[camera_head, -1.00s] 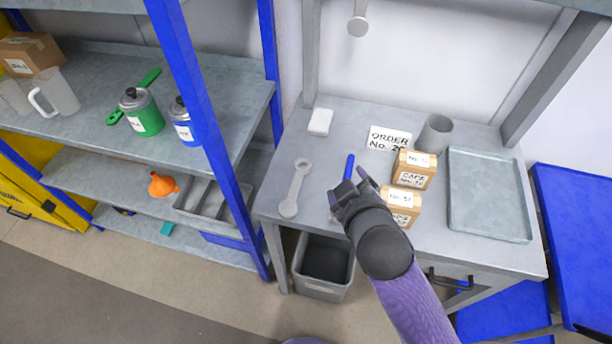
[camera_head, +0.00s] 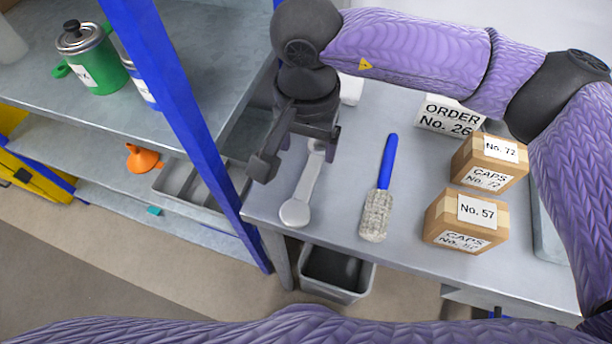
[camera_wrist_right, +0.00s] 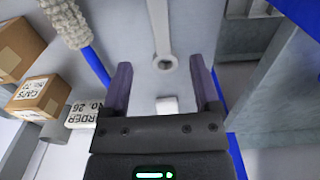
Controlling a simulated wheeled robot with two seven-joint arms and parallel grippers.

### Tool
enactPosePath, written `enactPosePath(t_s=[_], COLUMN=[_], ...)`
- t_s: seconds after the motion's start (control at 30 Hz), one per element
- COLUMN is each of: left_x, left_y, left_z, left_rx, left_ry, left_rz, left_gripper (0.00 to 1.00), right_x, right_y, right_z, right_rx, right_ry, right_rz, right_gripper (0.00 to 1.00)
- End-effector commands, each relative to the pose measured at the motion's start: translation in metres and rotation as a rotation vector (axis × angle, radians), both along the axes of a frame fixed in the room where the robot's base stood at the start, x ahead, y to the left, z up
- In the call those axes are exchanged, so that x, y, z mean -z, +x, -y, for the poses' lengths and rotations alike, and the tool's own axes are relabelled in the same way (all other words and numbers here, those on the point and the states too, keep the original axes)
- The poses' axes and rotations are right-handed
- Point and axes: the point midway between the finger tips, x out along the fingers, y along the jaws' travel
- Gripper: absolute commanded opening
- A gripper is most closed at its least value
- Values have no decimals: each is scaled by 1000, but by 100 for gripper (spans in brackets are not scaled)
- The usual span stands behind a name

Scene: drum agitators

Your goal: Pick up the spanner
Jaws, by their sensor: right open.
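The spanner (camera_head: 299,204) is a light grey bar with a rounded end, lying flat on the grey workbench (camera_head: 345,215) near its left edge. My right gripper (camera_head: 297,155) is open above its far part and hides some of it. I see no contact between fingers and spanner. My left gripper is not in view.
A brush with a blue handle (camera_head: 388,160) lies right of the spanner. A blue shelf post (camera_head: 190,130) stands close on the left. A grey bin (camera_head: 338,272) is below the bench.

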Motion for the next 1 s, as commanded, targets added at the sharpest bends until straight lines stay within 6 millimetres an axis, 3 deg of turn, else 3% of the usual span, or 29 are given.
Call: enactPosePath(t_s=[0.5, 0.7, 1.0], left_x=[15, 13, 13], left_y=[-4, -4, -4], left_z=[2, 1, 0], left_rx=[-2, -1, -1], left_ry=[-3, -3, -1], left_rz=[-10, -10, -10], left_gripper=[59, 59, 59], right_x=[92, 92, 92], right_y=[3, 3, 3], right_z=[1, 1, 1], right_rx=[1, 0, 1], right_ry=[6, 8, 8], right_rz=[-8, -5, -6], right_gripper=[79, 77, 14])
